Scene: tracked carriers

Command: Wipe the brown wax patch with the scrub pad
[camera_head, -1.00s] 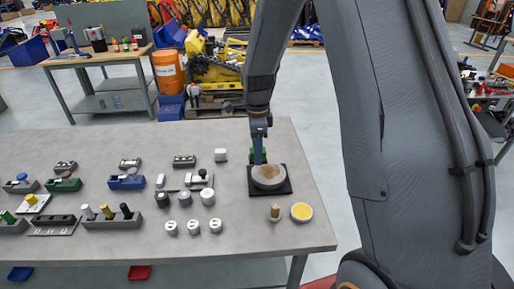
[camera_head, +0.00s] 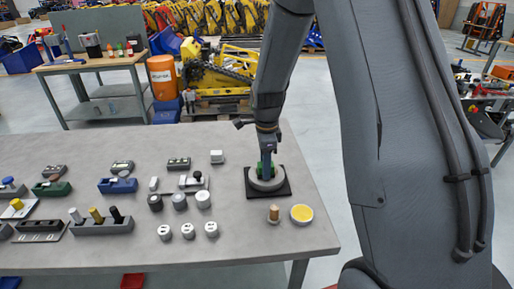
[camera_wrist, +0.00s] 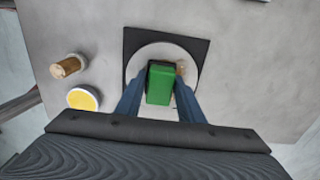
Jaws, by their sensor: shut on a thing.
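My gripper (camera_head: 267,163) is shut on the green scrub pad (camera_wrist: 160,83), which sits between its two blue fingers in the wrist view. The pad also shows in the head view (camera_head: 261,170), over the round grey disc (camera_head: 266,184). I cannot tell whether it touches the disc. The disc lies on a black square mat (camera_head: 283,191) near the right end of the table. Part of the brown wax patch (camera_wrist: 181,68) shows on the disc just right of the pad in the wrist view; the rest is hidden by pad and gripper.
A wooden peg (camera_head: 273,214) and a round dish with yellow contents (camera_head: 302,214) stand in front of the mat. Several grey knobs and blocks stand to its left, with a blue holder (camera_head: 118,185) further left.

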